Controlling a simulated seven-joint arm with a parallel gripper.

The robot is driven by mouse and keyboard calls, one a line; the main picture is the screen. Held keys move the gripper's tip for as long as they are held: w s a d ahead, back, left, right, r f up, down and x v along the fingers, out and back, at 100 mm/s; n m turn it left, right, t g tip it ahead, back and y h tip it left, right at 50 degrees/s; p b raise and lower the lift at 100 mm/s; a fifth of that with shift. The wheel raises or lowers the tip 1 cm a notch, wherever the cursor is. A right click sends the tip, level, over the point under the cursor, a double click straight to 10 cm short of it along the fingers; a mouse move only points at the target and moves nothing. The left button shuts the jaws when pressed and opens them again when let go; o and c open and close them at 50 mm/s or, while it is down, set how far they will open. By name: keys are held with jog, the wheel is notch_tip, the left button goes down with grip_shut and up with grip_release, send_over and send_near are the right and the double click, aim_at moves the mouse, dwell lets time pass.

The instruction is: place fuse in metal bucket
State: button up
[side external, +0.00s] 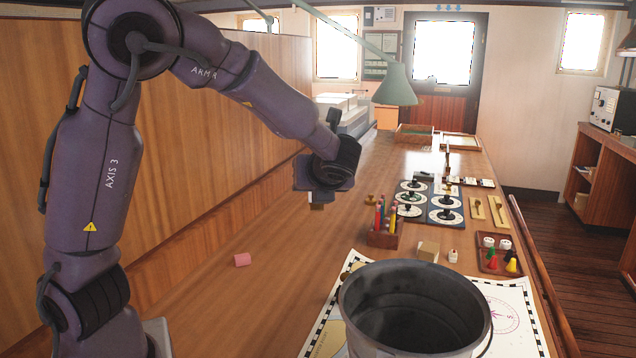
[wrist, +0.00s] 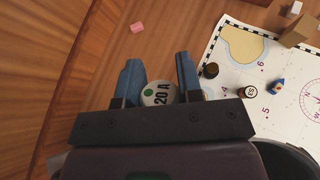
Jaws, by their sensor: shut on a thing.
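The fuse (wrist: 160,93), a round pale piece marked "20 A" with a green dot, sits between the two blue fingers of my gripper (wrist: 158,66) in the wrist view. My gripper is shut on it. In the side view my gripper (side external: 318,199) hangs above the table, behind and left of the bucket, with only a small piece showing below it. The metal bucket (side external: 360,325) is dark grey, open-topped and stands at the front on the chart. Its inside bottom is hidden. In the wrist view a dark curved edge at the lower right may be the bucket.
A pink cylinder (side external: 242,260) lies on the bare wood at left. A pencil box (side external: 382,239), a tan block (side external: 428,251), a tray of coloured pieces (side external: 497,262) and dial panels (side external: 445,204) stand behind the bucket. A green lamp (side external: 395,86) overhangs the table's far part.

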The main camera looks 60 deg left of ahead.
aim_at(319, 206)
jog(key=d+f+n+g+h, duration=0.1)
jog(key=n+g+h, duration=0.1)
jog(key=n+g, duration=0.1)
jog(key=d+f+n+g+h, duration=0.1)
jog(key=n+g+h, duration=0.1)
jog(key=n, duration=0.3)
jog(key=d+f+n+g+h, duration=0.1)
jog(key=n+g+h, duration=0.2)
jog(key=n+g, duration=0.1)
jog(key=shift+s+d+f, duration=0.1)
jog(key=shift+s+f, duration=0.15)
jog(key=shift+f, duration=0.05)
jog(key=w+d+n+t+h, duration=0.2)
jog(key=d+n+t+h, duration=0.2)
jog(key=d+n, duration=0.6)
jog(key=w+d+n+t+h, duration=0.35)
jog(key=d+n, duration=0.35)
jog(key=d, duration=0.4)
notch_tip(319, 206, down, 11)
jog(key=n+t+y, duration=0.1)
jog(key=shift+s+d, duration=0.3)
jog(key=shift+d, duration=0.05)
jog(key=shift+r, duration=0.15)
jog(key=o, duration=1)
